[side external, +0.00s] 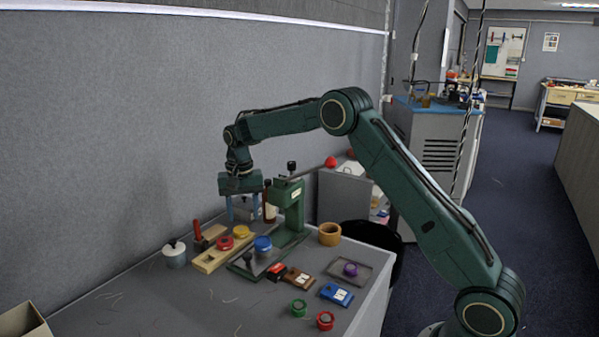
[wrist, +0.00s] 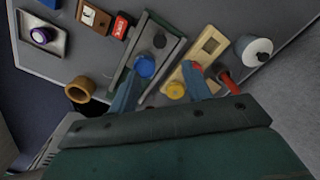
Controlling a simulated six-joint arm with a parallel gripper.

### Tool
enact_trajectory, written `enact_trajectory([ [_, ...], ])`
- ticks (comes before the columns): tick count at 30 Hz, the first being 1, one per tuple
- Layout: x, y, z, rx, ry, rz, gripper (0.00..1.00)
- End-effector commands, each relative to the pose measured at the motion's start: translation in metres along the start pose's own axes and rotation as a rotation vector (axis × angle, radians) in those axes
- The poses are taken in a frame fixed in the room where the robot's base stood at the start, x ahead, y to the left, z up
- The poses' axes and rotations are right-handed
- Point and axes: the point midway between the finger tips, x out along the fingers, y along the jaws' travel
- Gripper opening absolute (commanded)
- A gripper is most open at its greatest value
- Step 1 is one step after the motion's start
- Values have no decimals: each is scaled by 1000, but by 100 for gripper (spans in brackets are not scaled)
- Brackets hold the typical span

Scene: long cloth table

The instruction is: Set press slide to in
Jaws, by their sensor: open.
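The green press (side external: 291,208) stands on the table with a red-ball lever pointing right. My gripper (side external: 243,217) is open and empty, pointing down above and behind the slide, close to the press column. In the wrist view my two blue fingers (wrist: 161,72) are spread apart.
A wooden board (side external: 220,252) with red and yellow pieces lies left of the press. A red-handled tool (side external: 198,232) and a white lidded pot (side external: 174,253) stand further left. Small boxes, a wooden ring (side external: 329,234) and a tray (side external: 349,271) are to the right. The front-left table is fairly clear.

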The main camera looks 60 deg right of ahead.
Motion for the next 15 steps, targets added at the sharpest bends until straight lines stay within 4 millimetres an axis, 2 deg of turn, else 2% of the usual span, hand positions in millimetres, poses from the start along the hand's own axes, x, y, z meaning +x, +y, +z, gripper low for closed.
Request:
enact_trajectory([
  [8, 28, 0, 1, -1, -3, 2, 48],
  [15, 65, 1, 1, -1, -4, 3, 48],
])
